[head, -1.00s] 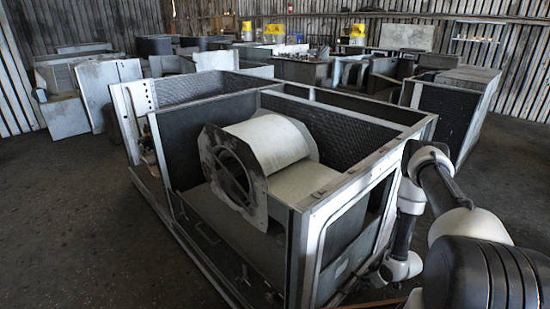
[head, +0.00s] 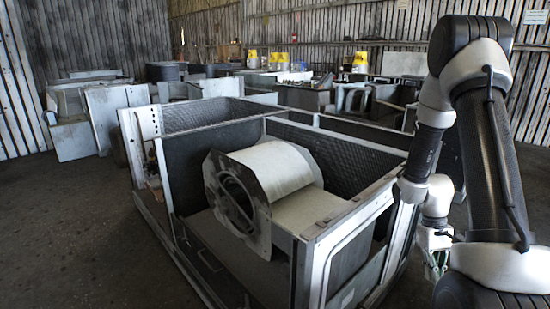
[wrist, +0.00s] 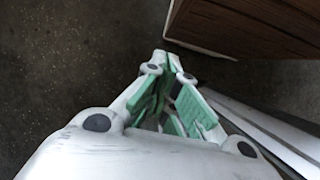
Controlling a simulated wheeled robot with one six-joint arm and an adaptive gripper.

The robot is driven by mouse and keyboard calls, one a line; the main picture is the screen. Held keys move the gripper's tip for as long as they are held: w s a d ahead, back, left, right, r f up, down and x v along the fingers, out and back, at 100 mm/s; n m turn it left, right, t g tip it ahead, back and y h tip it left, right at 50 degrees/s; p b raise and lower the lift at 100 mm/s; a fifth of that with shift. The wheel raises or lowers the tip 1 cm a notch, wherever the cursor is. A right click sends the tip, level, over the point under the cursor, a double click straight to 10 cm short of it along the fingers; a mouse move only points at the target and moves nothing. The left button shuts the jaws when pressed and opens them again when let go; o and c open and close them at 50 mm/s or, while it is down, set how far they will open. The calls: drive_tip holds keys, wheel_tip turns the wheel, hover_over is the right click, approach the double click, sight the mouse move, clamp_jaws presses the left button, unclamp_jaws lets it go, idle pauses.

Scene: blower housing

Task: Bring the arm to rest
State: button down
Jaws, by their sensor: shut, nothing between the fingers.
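My arm shows at the right of the head view, folded with its elbow raised high at the top right and its forearm hanging down. My gripper (head: 436,262) hangs low beside the right side of the open blower housing (head: 345,235), apart from it as far as I can tell. In the wrist view my gripper (wrist: 166,72) has its green-padded fingers together, with nothing held. The housing stands on the floor with a pale drum-shaped blower (head: 270,172) inside it.
In the wrist view a brown slatted box (wrist: 250,25) lies at the top right, and a pale metal edge (wrist: 265,130) runs close at the right. Dark floor (head: 80,230) is clear at the left. More metal units (head: 110,115) stand behind.

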drive_tip(key=s+a+r+t, duration=0.3)
drive_tip(key=a+r, duration=0.1)
drive_tip(key=r, duration=0.6)
drive_tip(key=s+a+r+t, duration=0.3)
drive_tip(key=a+r, duration=0.1)
drive_tip(key=r, duration=0.7)
drive_tip(key=s+a+r+t, duration=0.2)
drive_tip(key=s+a+r, duration=0.2)
drive_tip(key=r, duration=0.7)
drive_tip(key=shift+a+r+t, duration=0.2)
drive_tip(key=shift+r+t, duration=0.05)
drive_tip(key=shift+t, duration=0.15)
